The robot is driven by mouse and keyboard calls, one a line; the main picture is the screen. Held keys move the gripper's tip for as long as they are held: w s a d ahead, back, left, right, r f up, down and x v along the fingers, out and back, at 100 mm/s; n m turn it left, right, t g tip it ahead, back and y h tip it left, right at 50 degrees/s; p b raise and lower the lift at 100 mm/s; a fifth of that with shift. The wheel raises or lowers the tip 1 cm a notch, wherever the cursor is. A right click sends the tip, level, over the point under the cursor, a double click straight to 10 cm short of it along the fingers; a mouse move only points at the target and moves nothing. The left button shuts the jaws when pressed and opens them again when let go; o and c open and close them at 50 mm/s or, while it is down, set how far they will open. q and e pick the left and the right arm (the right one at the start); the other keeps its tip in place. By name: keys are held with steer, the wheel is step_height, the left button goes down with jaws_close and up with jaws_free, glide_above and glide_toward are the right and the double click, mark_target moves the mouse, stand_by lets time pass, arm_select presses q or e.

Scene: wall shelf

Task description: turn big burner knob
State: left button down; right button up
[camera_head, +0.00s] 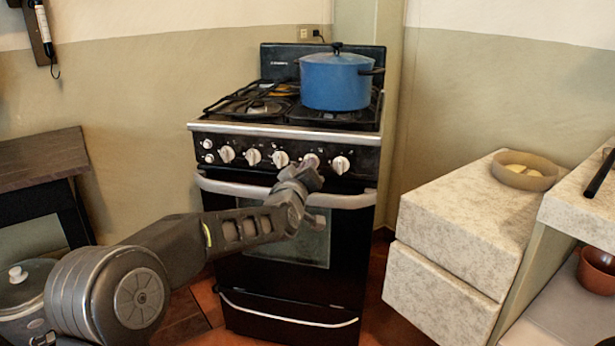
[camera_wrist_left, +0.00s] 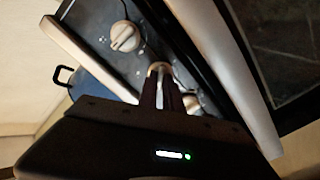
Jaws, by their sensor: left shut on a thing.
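The black stove (camera_head: 300,250) has a row of white knobs on its front panel. My left gripper (camera_head: 308,172) reaches the panel at the second large knob from the right (camera_head: 311,159), which it partly hides. In the left wrist view my left gripper (camera_wrist_left: 161,76) has its fingers closed on this knob (camera_wrist_left: 159,67), of which only a pale edge shows. The rightmost knob (camera_head: 340,165) is free; the left wrist view shows a free knob (camera_wrist_left: 124,36) beside the fingers. My right gripper is in neither view.
A blue pot (camera_head: 336,82) stands on the right of the stove top. The oven handle (camera_head: 345,200) runs below the knobs, close to my left gripper. A pale counter with drawers (camera_head: 450,215) and a bowl (camera_head: 525,171) stands at the right. A pot (camera_head: 22,283) is at the left.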

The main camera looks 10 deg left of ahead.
arm_select(q)
steer(key=shift+f+n+b, duration=0.15)
steer(key=shift+n+b, duration=2.95)
steer(key=shift+n, duration=1.4)
steer(key=c, duration=1.5)
jaws_free()
steer(key=s, duration=0.7)
steer(key=shift+s, duration=0.4)
